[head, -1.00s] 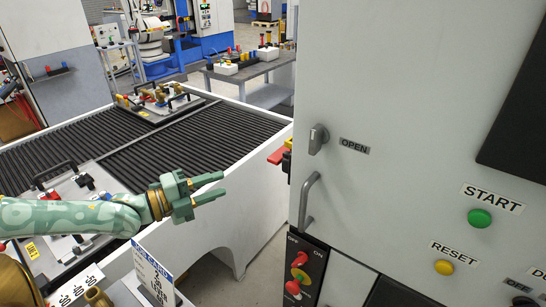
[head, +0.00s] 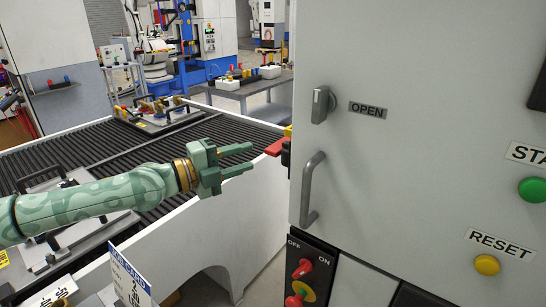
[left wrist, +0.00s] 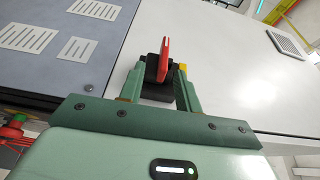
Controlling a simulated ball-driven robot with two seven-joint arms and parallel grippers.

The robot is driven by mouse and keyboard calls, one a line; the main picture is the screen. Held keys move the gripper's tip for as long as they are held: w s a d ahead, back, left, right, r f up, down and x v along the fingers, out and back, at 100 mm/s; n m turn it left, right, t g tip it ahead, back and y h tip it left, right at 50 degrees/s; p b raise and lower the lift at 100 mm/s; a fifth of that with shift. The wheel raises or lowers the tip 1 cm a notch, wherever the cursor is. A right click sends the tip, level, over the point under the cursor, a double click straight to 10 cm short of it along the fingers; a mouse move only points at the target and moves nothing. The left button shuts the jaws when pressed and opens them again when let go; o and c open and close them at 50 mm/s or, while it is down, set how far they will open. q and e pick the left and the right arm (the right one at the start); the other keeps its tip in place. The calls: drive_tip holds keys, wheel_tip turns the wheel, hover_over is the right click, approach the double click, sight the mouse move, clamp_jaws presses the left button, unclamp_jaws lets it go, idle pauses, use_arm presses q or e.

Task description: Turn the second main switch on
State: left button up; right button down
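A red switch handle (head: 276,147) on a black base sticks out from the left side of the grey cabinet, with a yellow part beside it. My left gripper (head: 251,157) is open and empty, its fingertips pointing at this handle with a small gap. In the left wrist view, the red handle (left wrist: 165,60) stands upright between the lines of the two fingers (left wrist: 159,70), in front of its black base. A black OFF/ON panel (head: 321,262) on the cabinet front carries a red knob (head: 302,268) and a lower red-and-yellow knob (head: 299,297), cut by the frame. My right gripper is not in view.
The cabinet front (head: 420,160) has a grey latch marked OPEN (head: 321,104), a handle (head: 311,190), a green START button (head: 533,189) and a yellow RESET button (head: 487,265). A roller conveyor (head: 80,150) with trays lies left. A white card (head: 130,278) stands below my arm.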

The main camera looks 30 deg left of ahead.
sight(265, 150)
use_arm(q)
drive_tip(key=p+x, duration=0.1)
drive_tip(key=x, duration=0.1)
drive_tip(key=p+x, duration=0.2)
drive_tip(key=r+p+x, duration=0.1)
drive_tip(key=x, duration=0.1)
drive_tip(key=shift+d+r, duration=0.1)
drive_tip(key=shift+d, duration=0.4)
drive_tip(key=shift+w+d+f, duration=0.2)
drive_tip(key=shift+w+d, duration=0.05)
drive_tip(key=shift+w, duration=0.15)
drive_tip(key=shift+c, duration=0.3)
drive_tip(key=shift+p, duration=0.3)
clamp_jaws()
